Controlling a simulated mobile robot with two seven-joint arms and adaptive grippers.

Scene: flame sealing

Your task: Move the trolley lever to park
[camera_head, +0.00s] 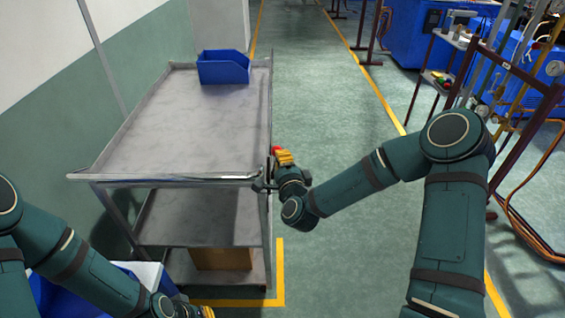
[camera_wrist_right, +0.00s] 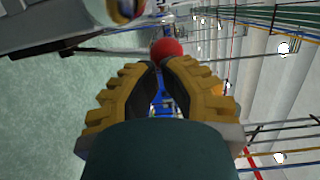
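The trolley (camera_head: 170,120) is a grey metal cart with an upper and a lower shelf, left of centre in the head view. Its lever ends in a red ball knob (camera_head: 275,149), at the trolley's right side near the front corner. My right gripper (camera_head: 284,157) has yellow ridged fingers and is at this knob. In the right wrist view the red knob (camera_wrist_right: 167,47) shows just past the nearly closed fingertips (camera_wrist_right: 161,66); they appear shut on the lever, whose shaft is mostly hidden. Only a yellow bit of my left gripper (camera_head: 207,312) shows at the bottom edge; its state is unclear.
A blue bin (camera_head: 223,67) stands on the trolley's upper shelf at the back. A cardboard box (camera_head: 222,259) is on the lower shelf. A blue and white container (camera_head: 150,273) is at the lower left. The wall borders the trolley's left; green floor is free to its right.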

